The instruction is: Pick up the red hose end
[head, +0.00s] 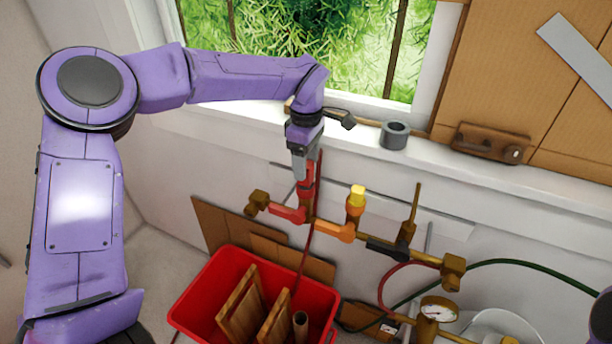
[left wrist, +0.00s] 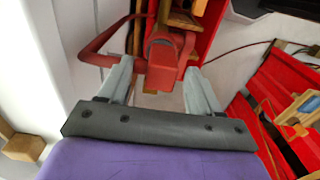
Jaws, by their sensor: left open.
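The red hose end (head: 308,178) stands at the top of the brass pipe manifold (head: 385,246) below the window sill. A thin red hose runs down from that spot toward the red crate. My left gripper (head: 302,172) is right at the hose end, pointing down and partly covering it. In the left wrist view, the red hose end (left wrist: 161,68) shows between the two open fingers of my left gripper (left wrist: 158,82). Whether either finger touches it I cannot tell. My right gripper is out of view.
The manifold carries an orange handle (head: 334,231), a yellow-capped outlet (head: 356,198) and a black handle (head: 387,250). A red crate (head: 196,308) with wooden boards stands below. A grey ring (head: 395,136) sits on the sill. A green hose (head: 540,266) curves at right.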

